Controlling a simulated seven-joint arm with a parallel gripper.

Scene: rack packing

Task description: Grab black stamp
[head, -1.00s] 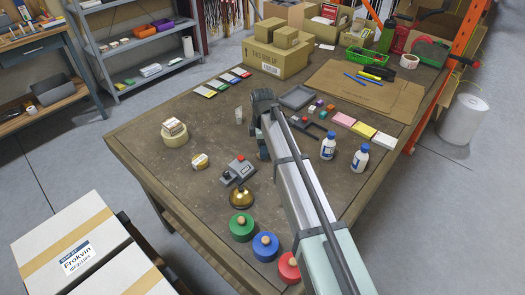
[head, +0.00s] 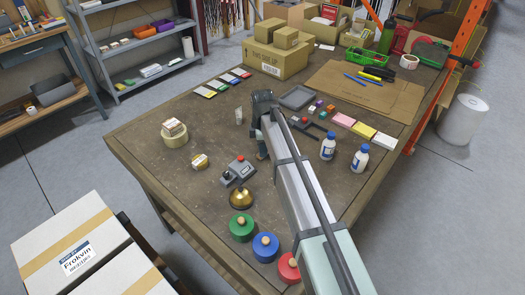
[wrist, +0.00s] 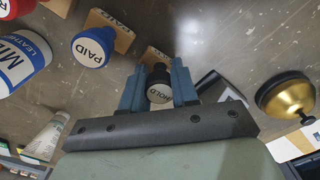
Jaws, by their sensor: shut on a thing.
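The black stamp (wrist: 160,92) has a round black handle with a pale label reading HOLD and a wooden base behind it. In the wrist view it sits between the two blue-grey fingers of my gripper (wrist: 158,84), which is shut on the handle. A blue stamp (wrist: 90,47) labelled PAID stands to its upper left, apart from my fingers. In the head view my arm hides the black stamp and most of my gripper; I cannot tell there whether the stamp is clear of the table.
A brass dome (wrist: 287,94) is at the right of the wrist view, and a tube (wrist: 46,137) at lower left.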

